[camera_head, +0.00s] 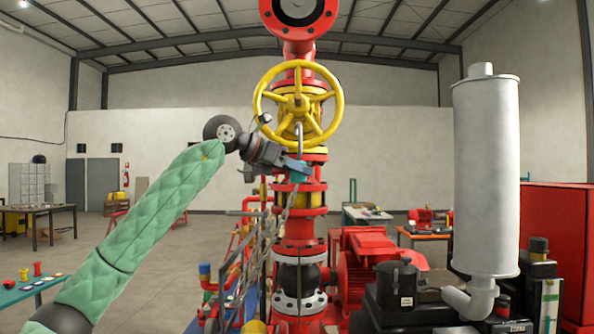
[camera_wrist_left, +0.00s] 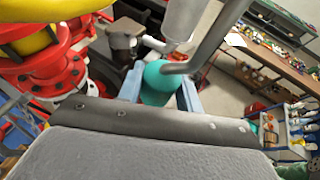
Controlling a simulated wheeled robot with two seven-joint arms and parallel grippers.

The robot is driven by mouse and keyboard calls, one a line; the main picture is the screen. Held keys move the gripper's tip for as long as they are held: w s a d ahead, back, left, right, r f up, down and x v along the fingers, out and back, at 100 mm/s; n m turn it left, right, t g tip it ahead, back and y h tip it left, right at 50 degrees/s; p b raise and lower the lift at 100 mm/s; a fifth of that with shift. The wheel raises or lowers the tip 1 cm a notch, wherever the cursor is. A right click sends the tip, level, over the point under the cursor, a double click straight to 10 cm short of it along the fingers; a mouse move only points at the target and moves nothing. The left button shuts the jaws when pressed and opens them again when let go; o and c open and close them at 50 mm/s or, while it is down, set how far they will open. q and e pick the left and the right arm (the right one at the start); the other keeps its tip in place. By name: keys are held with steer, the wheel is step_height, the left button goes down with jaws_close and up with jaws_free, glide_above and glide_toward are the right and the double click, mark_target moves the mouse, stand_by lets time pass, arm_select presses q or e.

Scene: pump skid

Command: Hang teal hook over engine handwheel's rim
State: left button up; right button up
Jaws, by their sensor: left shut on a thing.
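The yellow handwheel (camera_head: 339,103) stands upright on the red and yellow pipe column in the head view. My left gripper (camera_head: 297,166) is just below its lower rim, shut on the teal handle of the hook (camera_head: 300,136). The hook's grey rod points up and overlaps the lower rim and the opening below the hub; I cannot tell whether it touches or passes over the rim. In the left wrist view the teal handle (camera_wrist_left: 158,83) sits between the blue fingers of the gripper (camera_wrist_left: 160,92), and the grey rod rises to the upper right. My right gripper is not in view.
The red pipe column (camera_head: 299,229) runs below the wheel. A red pump or motor (camera_head: 368,262) and a tall grey cylinder (camera_head: 486,175) stand to its right. A chain and railing are at lower left of the column. Workbenches (camera_head: 40,211) are far back.

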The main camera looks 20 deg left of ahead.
arm_select(q)
steer(key=shift+w, duration=0.15)
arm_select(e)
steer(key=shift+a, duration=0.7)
arm_select(q)
steer(key=shift+w+a, duration=0.2)
steer(key=shift+w, duration=0.5)
steer(key=shift+w+a, duration=0.2)
steer(key=shift+w, duration=0.55)
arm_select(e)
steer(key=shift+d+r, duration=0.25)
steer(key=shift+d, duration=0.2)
arm_select(q)
steer(key=shift+w+p, duration=0.15)
steer(key=shift+p, duration=0.15)
steer(key=shift+w+a, duration=0.1)
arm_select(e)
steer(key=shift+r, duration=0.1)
